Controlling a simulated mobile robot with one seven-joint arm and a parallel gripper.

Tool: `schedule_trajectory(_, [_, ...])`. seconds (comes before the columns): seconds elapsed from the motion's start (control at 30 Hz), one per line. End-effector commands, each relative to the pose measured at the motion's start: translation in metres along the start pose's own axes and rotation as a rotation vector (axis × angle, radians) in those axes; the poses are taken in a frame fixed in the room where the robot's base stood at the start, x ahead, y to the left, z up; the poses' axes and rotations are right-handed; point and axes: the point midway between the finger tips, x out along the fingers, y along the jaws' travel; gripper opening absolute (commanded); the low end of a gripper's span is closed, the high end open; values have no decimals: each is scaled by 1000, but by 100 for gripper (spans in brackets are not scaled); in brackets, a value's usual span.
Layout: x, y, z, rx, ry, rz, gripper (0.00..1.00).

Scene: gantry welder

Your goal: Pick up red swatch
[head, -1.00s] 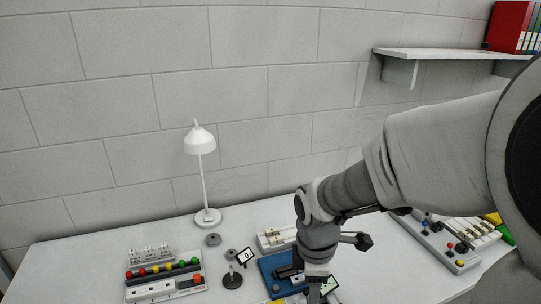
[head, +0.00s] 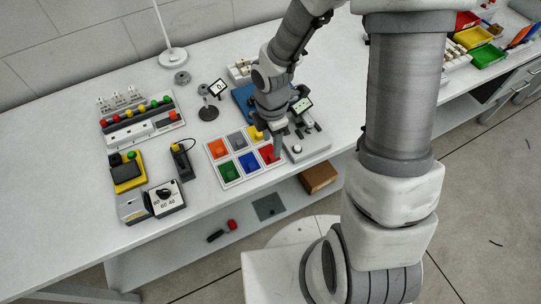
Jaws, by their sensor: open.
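The red swatch (head: 267,155) lies in the front right compartment of a white tray (head: 237,184) in the head view. Part of it is hidden by my gripper (head: 278,153). My gripper points down over the right side of the tray, at the red swatch's right edge. It is open. I cannot tell how high its fingertips are above the swatch. The same tray holds an orange swatch (head: 217,149), a grey swatch (head: 237,140), a yellow swatch (head: 254,133), a green swatch (head: 229,172) and a blue swatch (head: 249,162).
A grey device with a knob (head: 308,148) stands close to the tray's right. A dial box (head: 165,197) and a yellow-and-black device (head: 127,173) stand at left. A cardboard box (head: 318,177) is on the lower shelf.

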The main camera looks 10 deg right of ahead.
Motion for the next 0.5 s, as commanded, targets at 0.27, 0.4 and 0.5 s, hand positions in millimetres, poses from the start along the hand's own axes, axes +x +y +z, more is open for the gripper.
schedule_trajectory(0.27, [25, -1, -2, -2, 0, -4, 57])
schedule_trajectory(0.4, [46, -2, -3, -2, 0, -4, 57])
schedule_trajectory(0.5, [56, -1, -2, -1, 0, -2, 57])
